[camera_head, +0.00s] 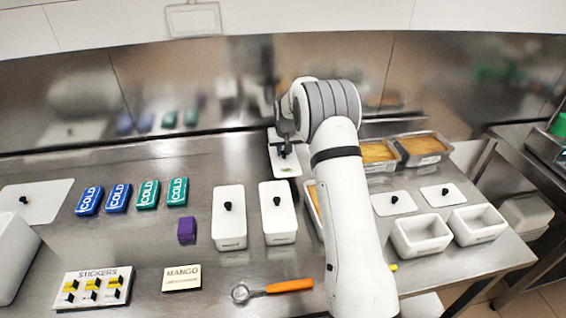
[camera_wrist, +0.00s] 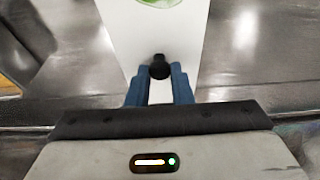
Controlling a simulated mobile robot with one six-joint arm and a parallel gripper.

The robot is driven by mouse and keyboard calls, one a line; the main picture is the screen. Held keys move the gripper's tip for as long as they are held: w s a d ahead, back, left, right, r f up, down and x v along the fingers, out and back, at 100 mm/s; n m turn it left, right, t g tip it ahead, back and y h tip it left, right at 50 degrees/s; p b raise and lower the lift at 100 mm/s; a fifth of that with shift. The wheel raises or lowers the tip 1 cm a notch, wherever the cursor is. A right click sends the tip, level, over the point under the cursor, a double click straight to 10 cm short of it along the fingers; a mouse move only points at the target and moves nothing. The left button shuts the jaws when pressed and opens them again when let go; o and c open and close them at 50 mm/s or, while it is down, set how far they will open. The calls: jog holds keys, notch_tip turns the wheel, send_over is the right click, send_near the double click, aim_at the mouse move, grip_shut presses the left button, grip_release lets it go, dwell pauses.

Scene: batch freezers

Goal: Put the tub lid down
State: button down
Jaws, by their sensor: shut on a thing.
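The tub lid (camera_head: 283,164) is a white rectangular plate with a black knob, at the back of the steel counter in the head view. In the wrist view the lid (camera_wrist: 185,45) shows a green round mark at its top edge. My gripper (camera_wrist: 160,72) has its blue fingers shut on the lid's black knob. In the head view my gripper (camera_head: 284,140) is partly hidden by my own wrist. I cannot tell whether the lid touches the counter or hangs just above it.
Two lidded white tubs (camera_head: 229,225) (camera_head: 278,222) stand left of my arm. An open tub (camera_head: 312,205) is half hidden behind it. Filled pans (camera_head: 421,148), small lids (camera_head: 394,203) and empty white tubs (camera_head: 420,235) are right. Cold packs (camera_head: 118,198), a purple block (camera_head: 187,231) and orange-handled tool (camera_head: 290,285) lie left and front.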

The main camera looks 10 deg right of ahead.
aim_at(284, 159)
notch_tip(284, 159, down, 6)
jog(key=shift+w+f+p, duration=0.1)
jog(key=shift+f+p, duration=0.1)
jog(key=shift+p, duration=0.6)
jog(key=shift+r, duration=0.1)
jog(key=c, duration=1.3)
grip_release()
